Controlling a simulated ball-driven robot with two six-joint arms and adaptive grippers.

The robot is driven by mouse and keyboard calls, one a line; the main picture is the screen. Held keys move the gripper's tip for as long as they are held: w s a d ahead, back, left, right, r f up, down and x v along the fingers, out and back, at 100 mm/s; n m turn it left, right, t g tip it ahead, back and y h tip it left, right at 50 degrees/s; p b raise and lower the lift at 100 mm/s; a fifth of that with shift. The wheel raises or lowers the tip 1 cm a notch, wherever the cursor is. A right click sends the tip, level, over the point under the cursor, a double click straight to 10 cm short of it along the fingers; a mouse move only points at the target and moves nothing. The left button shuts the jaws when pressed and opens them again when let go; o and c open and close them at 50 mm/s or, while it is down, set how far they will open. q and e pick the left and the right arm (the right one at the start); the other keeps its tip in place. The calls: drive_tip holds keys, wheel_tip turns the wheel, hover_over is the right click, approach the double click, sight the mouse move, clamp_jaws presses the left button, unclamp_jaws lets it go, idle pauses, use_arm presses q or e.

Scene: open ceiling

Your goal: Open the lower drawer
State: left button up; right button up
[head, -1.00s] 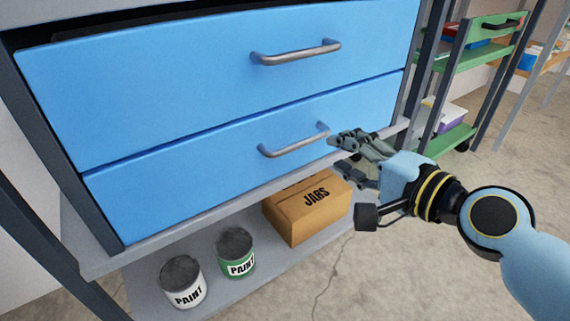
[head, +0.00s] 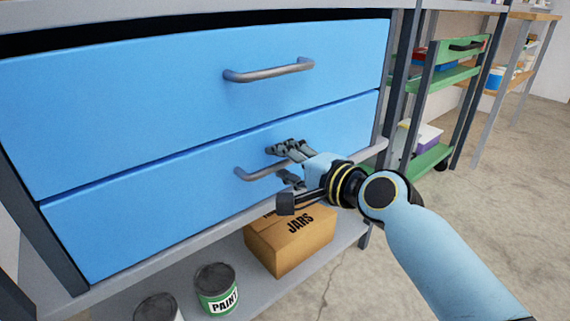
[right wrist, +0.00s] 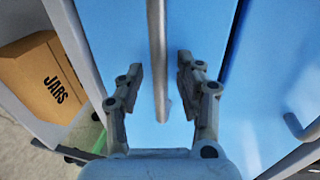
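The lower drawer (head: 130,215) is a blue front with a grey bar handle (head: 255,174); it looks shut, its face in line with the upper drawer (head: 130,105). My right gripper (head: 282,163) is at the right part of the lower handle. In the right wrist view my right gripper (right wrist: 157,75) is open, with one finger on each side of the handle bar (right wrist: 157,50). Both fingers show a gap to the bar. In the head view the gripper hides the handle's right end. My left gripper is not in view.
Under the drawers a shelf holds a cardboard box marked JARS (head: 290,240), a green paint can (head: 216,288) and a white paint can (head: 158,308). The upper handle (head: 268,71) is above. A green cart (head: 430,160) stands at the right. The floor at the right is clear.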

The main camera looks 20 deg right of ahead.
clamp_jaws()
drive_tip(key=shift+s, duration=0.1)
idle(0.5)
